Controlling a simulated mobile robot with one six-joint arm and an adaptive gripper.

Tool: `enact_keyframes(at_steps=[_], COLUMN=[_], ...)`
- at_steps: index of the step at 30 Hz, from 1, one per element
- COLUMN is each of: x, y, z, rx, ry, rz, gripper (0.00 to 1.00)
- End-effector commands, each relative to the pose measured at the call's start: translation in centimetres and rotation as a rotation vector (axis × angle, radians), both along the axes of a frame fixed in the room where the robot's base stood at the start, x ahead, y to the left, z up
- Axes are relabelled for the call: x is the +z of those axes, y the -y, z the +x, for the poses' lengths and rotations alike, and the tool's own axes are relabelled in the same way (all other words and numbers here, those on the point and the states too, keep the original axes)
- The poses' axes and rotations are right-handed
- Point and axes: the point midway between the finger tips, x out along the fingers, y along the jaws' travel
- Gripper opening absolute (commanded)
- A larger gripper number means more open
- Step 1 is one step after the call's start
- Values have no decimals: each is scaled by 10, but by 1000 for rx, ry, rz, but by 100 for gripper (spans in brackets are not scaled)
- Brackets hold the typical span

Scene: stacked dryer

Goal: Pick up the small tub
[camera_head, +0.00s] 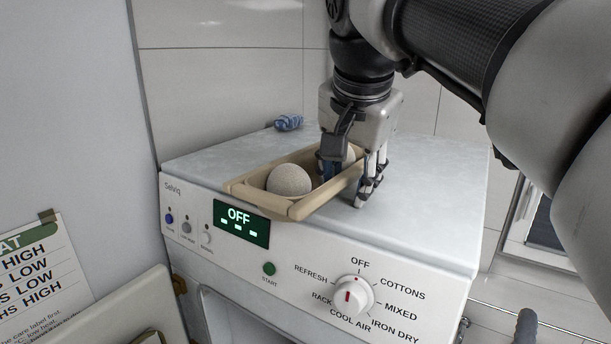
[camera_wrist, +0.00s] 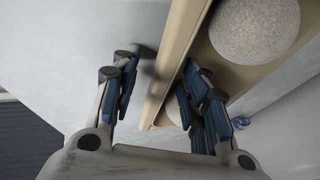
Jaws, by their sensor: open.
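The small tub (camera_head: 306,208) is a long tan tray on top of the dryer, with its near end at the front edge above the display. It holds a grey speckled ball (camera_head: 289,180) and a second ball (camera_head: 348,156) partly hidden by my gripper. My gripper (camera_head: 350,190) points down at the tub's right long wall. It is open, one finger inside the tub and the other outside over the dryer top. In the wrist view the tub's rim (camera_wrist: 176,62) runs between the fingers of my gripper (camera_wrist: 160,85). Whether a finger touches the wall cannot be told.
The white dryer (camera_head: 425,205) has a front panel with a dial (camera_head: 353,296) and a display reading OFF (camera_head: 241,222). A small blue object (camera_head: 288,122) lies behind the tub. The dryer top to the right is clear. Tiled walls stand behind.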

Motion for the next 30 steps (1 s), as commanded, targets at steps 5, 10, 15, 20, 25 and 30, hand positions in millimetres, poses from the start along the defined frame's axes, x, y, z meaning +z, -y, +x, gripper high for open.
enact_keyframes(at_steps=[5, 10, 15, 20, 25, 30], x=[0, 0, 0, 0, 1, 1], y=[0, 0, 0, 0, 0, 0], z=[0, 0, 0, 0, 0, 0], rx=[0, 0, 0, 0, 0, 0], ry=[0, 0, 0, 0, 1, 1], rz=[0, 0, 0, 0, 0, -1], gripper=[33, 21, 10, 0, 0, 0])
